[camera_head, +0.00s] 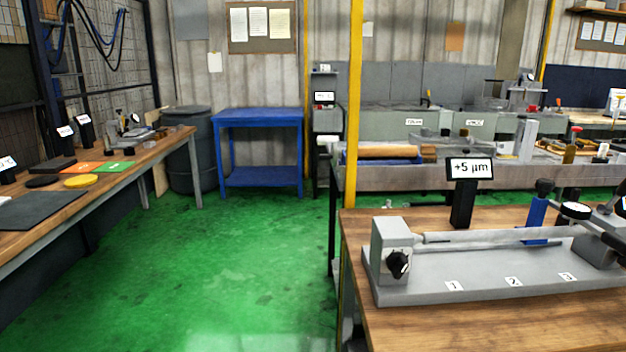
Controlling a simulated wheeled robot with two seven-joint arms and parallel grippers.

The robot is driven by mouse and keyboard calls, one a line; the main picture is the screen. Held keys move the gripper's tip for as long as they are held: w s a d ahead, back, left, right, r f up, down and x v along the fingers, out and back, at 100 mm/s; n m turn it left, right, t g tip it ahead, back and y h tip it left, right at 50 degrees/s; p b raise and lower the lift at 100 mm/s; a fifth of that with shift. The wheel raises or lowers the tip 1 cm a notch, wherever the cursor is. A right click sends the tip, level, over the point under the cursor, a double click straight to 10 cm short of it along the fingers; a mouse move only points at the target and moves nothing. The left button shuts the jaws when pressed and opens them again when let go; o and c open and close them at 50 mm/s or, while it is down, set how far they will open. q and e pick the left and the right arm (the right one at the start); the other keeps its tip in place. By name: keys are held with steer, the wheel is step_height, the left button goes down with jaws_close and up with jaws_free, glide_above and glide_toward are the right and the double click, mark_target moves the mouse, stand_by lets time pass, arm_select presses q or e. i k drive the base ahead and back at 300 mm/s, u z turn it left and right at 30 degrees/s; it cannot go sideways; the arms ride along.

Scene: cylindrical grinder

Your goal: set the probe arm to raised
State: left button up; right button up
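On the wooden bench at the right stands a grey bench fixture (480,280) with labels 1, 2 and 3 along its front. A long metal bar lies along it from a headstock (390,245) with a black knob. A round white-faced dial gauge (576,210) sits over the bar's right part, with dark linkage beside it running to the right edge. This may be the probe arm, but its right end is cut off and I cannot tell its position. A display (470,168) reading +5 µm stands behind the bar. Neither of my grippers is in view.
A long workbench (150,155) with coloured mats runs along the left. A blue table (258,120) and a dark barrel (188,150) stand at the back. A yellow post (354,100) rises behind the right bench (440,325). The green floor (250,260) between the benches is clear.

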mark_target(580, 213)
steer(key=z, duration=1.3)
steer(key=k, duration=0.45)
steer(key=z, duration=0.85)
steer(key=i, duration=0.9)
steer(key=u, duration=0.45)
steer(key=i, duration=0.7)
steer(key=u, duration=0.55)
